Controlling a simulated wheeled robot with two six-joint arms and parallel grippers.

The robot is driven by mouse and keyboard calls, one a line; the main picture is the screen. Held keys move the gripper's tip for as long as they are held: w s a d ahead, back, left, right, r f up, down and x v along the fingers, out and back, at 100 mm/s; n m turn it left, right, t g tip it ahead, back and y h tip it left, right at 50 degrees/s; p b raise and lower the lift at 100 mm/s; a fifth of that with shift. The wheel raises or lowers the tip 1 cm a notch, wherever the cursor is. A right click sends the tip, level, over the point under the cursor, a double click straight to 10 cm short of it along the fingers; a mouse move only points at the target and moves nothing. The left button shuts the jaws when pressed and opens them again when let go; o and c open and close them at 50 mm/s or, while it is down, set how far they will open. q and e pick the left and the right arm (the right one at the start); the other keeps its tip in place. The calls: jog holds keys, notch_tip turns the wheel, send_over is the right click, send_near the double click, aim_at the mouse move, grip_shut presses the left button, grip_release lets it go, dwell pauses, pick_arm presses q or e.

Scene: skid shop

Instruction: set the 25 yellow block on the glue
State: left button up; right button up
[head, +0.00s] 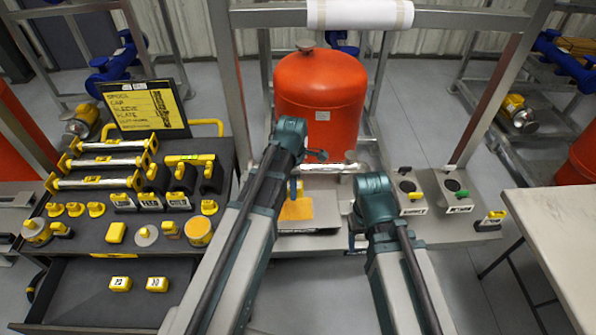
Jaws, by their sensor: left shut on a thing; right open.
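My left gripper (295,183) reaches over the grey bench plate in front of the red tank and points down. It is shut on a small yellow block (292,188), mostly hidden by the gripper and arm; its number cannot be read. Just below it is a flat orange-yellow patch, which looks like the glue (297,210), on the plate. I cannot tell whether block and patch touch. My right gripper (356,238) is open, low at the plate's front edge right of the patch, largely hidden by its own arm.
The red tank (320,95) stands behind the plate. At left, a dark cart (85,228) carries yellow-ended bars and several yellow parts. Its open drawer (75,300) holds two numbered yellow blocks (120,284). Grey boxes with round holes (452,187) stand right. A pale table (560,240) is far right.

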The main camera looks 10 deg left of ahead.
pick_arm(q)
jog(key=shift+w, duration=0.4)
pick_arm(e)
jog(key=shift+w, duration=0.35)
pick_arm(q)
jog(key=shift+s, duration=0.1)
pick_arm(e)
jog(key=shift+s, duration=0.1)
pick_arm(q)
jog(key=b, duration=0.5)
send_over(294, 209)
jog(key=shift+f, duration=2.25)
pick_arm(e)
jog(key=shift+f, duration=2.25)
pick_arm(q)
jog(key=shift+f, duration=0.3)
pick_arm(e)
jog(key=shift+f, duration=0.25)
pick_arm(q)
jog(key=shift+f+b, duration=0.7)
jog(key=shift+b, duration=0.1)
pick_arm(e)
jog(key=shift+f, duration=0.75)
pick_arm(q)
jog(key=shift+f, duration=0.25)
pick_arm(e)
jog(key=shift+f, duration=0.25)
